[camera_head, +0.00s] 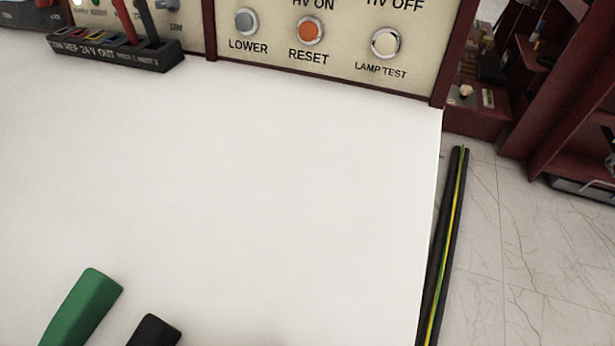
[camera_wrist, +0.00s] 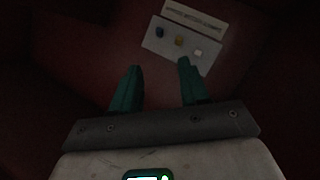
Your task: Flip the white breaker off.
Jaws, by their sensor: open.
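In the dark wrist view, a small pale panel (camera_wrist: 170,50) carries a blue breaker (camera_wrist: 159,32), a yellow breaker (camera_wrist: 179,41) and the white breaker (camera_wrist: 198,53), set in a slanting row. The white breaker is the rightmost. My gripper (camera_wrist: 160,67) has two green fingers spread apart with nothing seen between them. In the picture, the right fingertip lies just below and left of the white breaker. I cannot tell whether they touch. The white breaker's switch position is too small to read.
A pale label strip (camera_wrist: 193,16) sits above the breakers, with dark red surfaces around. The head view shows a white bench top (camera_head: 250,190), a control panel (camera_head: 340,45) with buttons, a black terminal block (camera_head: 118,50), a green piece (camera_head: 80,310), and open floor at right.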

